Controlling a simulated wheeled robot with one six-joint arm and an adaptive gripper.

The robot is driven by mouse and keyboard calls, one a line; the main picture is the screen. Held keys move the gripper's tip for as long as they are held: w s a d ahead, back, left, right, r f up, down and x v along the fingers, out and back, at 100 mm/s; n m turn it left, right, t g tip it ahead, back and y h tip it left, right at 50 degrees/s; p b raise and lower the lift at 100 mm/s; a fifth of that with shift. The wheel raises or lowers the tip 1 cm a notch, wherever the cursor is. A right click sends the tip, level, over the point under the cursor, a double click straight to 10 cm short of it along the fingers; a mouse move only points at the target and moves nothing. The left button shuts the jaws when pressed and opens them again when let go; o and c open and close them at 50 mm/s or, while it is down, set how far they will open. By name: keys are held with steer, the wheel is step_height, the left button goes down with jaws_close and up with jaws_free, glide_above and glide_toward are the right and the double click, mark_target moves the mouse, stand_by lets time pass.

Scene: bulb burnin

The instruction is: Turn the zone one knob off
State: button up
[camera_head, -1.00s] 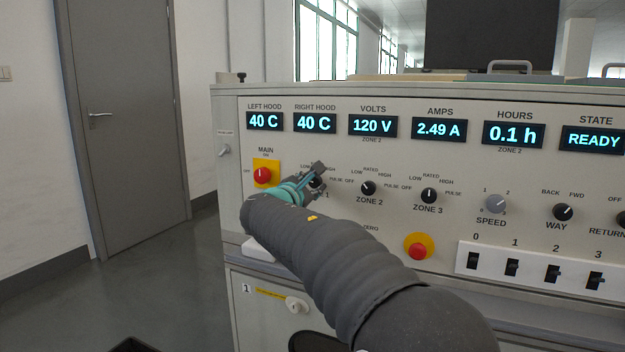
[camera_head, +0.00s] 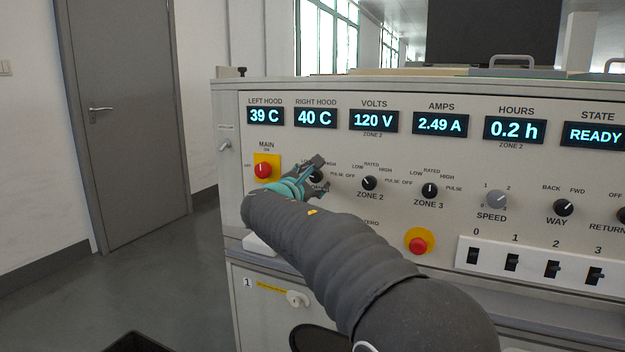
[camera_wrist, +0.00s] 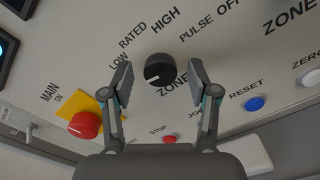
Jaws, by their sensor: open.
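The zone one knob (camera_wrist: 159,70) is a round black knob with a pale pointer line, on the sloping panel. In the wrist view it lies between the two open fingers of my gripper (camera_wrist: 160,84), with a gap on each side. Labels LOW, RATED, HIGH, PULSE and OFF are around it. The pointer line lies toward the knob's lower left, away from the OFF label at upper right. In the head view my gripper (camera_head: 318,176) covers most of this knob (camera_head: 316,176). I cannot tell the depth between fingertips and panel.
The red main switch (camera_wrist: 85,124) on its yellow plate is close to the left finger. A blue reset button (camera_wrist: 255,103) and a red stop button (camera_wrist: 170,139) are nearby. The zone 2 knob (camera_head: 369,183) is to the right. Displays line the panel top.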

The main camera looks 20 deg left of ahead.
steer(key=shift+s, duration=0.1)
steer(key=s+a, duration=0.1)
steer(key=s, duration=1.1)
steer(key=shift+w, duration=0.1)
